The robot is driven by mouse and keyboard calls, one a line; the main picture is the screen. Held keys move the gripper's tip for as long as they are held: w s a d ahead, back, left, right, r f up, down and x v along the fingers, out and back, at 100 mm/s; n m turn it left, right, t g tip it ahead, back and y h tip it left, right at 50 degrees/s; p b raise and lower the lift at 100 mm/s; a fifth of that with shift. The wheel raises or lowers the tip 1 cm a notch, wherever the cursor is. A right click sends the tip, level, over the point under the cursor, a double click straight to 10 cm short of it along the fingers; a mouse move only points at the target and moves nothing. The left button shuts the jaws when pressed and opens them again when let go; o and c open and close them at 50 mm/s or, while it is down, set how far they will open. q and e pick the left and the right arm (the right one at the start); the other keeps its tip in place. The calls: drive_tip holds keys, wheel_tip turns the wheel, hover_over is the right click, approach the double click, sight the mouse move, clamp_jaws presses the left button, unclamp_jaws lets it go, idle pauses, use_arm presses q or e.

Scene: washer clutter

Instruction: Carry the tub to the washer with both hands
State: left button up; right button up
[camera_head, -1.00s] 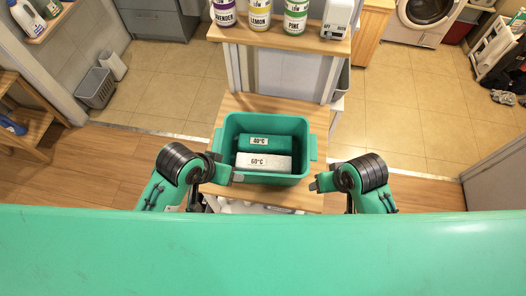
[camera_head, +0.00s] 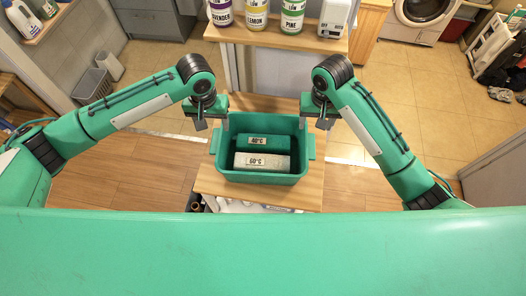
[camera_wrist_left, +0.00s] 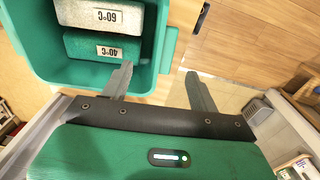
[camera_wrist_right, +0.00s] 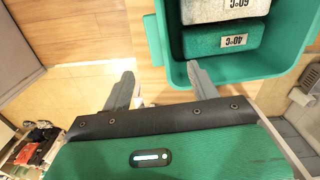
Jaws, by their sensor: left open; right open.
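The green tub (camera_head: 262,177) stands upright on a wooden shelf, with side handles. Inside lie a green block labelled 40°C (camera_head: 262,142) and a pale grey block labelled 60°C (camera_head: 262,163). My left gripper (camera_head: 215,122) is open above the tub's far left corner. In the left wrist view its fingers (camera_wrist_left: 160,85) spread with one over the tub's inside and one outside the wall. My right gripper (camera_head: 311,118) is open above the far right corner. In the right wrist view its fingers (camera_wrist_right: 160,85) likewise straddle the tub's side wall. Contact with the wall cannot be told.
A higher shelf with bottles labelled lavender (camera_head: 221,12), lemon (camera_head: 252,15) and pine (camera_head: 291,15) and a white box (camera_head: 334,17) stands just beyond the tub. The washer (camera_head: 422,17) is at the far right. Tiled floor (camera_head: 405,95) lies open on the right.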

sight(216, 143)
use_arm(q)
drive_tip(key=shift+w+a+r, duration=0.2)
drive_tip(key=shift+w+a, duration=0.1)
drive_tip(key=shift+a, duration=0.15)
use_arm(e)
drive_tip(key=shift+w+d+r, duration=0.1)
drive_tip(key=shift+w+r, duration=0.1)
drive_tip(key=shift+w, duration=0.05)
use_arm(q)
drive_tip(key=shift+f, duration=0.1)
use_arm(e)
drive_tip(key=shift+f, duration=0.1)
use_arm(q)
wheel_tip(216, 143, down, 14)
drive_tip(key=shift+r, duration=0.2)
use_arm(e)
wheel_tip(216, 143, down, 14)
drive_tip(key=shift+r, duration=0.2)
use_arm(q)
drive_tip(key=c, duration=1.3)
use_arm(e)
drive_tip(key=c, duration=1.3)
